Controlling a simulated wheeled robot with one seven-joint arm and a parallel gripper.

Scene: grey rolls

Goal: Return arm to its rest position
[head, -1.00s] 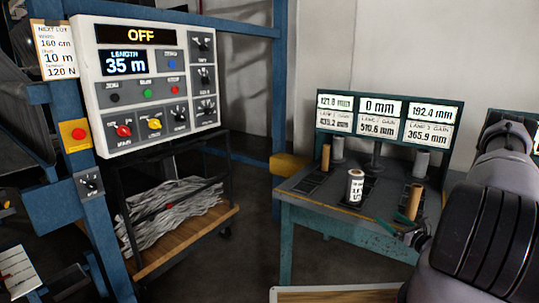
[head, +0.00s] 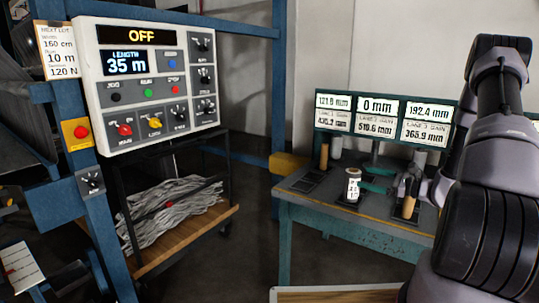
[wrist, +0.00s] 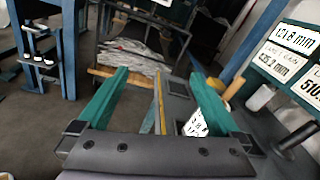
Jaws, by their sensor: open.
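My gripper (head: 374,183) is open and empty over the teal bench, just right of the white labelled roll (head: 353,186) in the head view. In the wrist view my gripper's teal fingers (wrist: 159,74) are spread wide. The labelled roll (wrist: 197,126) shows there beside the right finger, partly covered by it. I cannot tell whether they touch. A brown roll (head: 409,206) stands upright at the bench's right, partly hidden by my arm.
The bench (head: 310,208) also holds a brown roll (head: 324,157) and a grey roll (head: 336,148) at the back. Lane displays (head: 376,120) rise behind them. A control panel (head: 150,85) reads OFF, beside a cart (head: 190,240) of grey strips. Floor between cart and bench is clear.

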